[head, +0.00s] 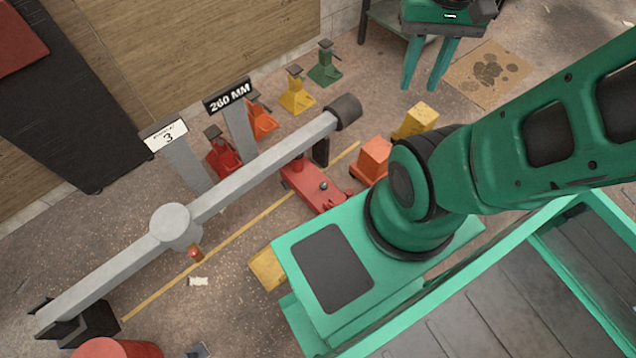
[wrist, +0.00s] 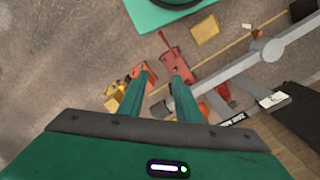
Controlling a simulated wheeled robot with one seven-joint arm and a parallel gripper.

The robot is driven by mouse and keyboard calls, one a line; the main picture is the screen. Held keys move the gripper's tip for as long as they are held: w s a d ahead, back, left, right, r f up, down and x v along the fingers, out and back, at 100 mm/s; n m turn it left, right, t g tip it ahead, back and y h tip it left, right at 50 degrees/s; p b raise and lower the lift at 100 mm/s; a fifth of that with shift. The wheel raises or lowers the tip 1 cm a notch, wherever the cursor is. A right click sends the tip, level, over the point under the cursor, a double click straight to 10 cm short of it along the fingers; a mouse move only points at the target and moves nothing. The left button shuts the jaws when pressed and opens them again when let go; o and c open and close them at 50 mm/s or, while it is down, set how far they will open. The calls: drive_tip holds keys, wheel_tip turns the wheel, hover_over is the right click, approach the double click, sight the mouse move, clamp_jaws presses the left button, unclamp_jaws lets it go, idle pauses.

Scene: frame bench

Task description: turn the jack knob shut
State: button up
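A red floor jack (head: 313,188) sits on the floor under the grey beam, beside my green base. A small dark round knob (head: 323,185) shows on top of its body; it may be the jack knob, but I cannot tell how far it is turned. The jack also shows in the wrist view (wrist: 176,66), beyond the fingertips, where the knob is too small to make out. My gripper (head: 425,86) is at the top of the head view, well apart from the jack. Its two green fingers (wrist: 161,76) are spread, with nothing visible between them.
A long grey beam (head: 265,168) runs diagonally above the floor by the jack. Red, orange, yellow and green jack stands (head: 296,92) line the far side. A stained cardboard sheet (head: 488,72) lies near my gripper.

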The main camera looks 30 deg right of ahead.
drive_tip(key=shift+o, duration=0.6)
drive_tip(key=o, duration=0.3)
drive_tip(key=shift+s+r, duration=0.3)
drive_tip(key=shift+s, duration=0.05)
drive_tip(key=w+d+f+n+h, duration=0.1)
drive_tip(key=w+d+f, duration=0.3)
drive_tip(key=w, duration=0.5)
drive_tip(key=w+d+f+n, duration=0.1)
drive_tip(key=w+f, duration=0.4)
drive_tip(key=w, duration=0.5)
drive_tip(key=w+f+n, duration=0.1)
drive_tip(key=w+f, duration=0.5)
drive_tip(key=f, duration=0.4)
drive_tip(key=w+f+n, duration=0.1)
drive_tip(key=w+f, duration=0.5)
drive_tip(key=f, duration=0.4)
drive_tip(key=n, duration=0.3)
hover_over(324, 185)
wheel_tip(324, 185, down, 42)
drive_tip(key=shift+y, duration=0.4)
wheel_tip(324, 185, down, 11)
drive_tip(key=shift+r, duration=0.1)
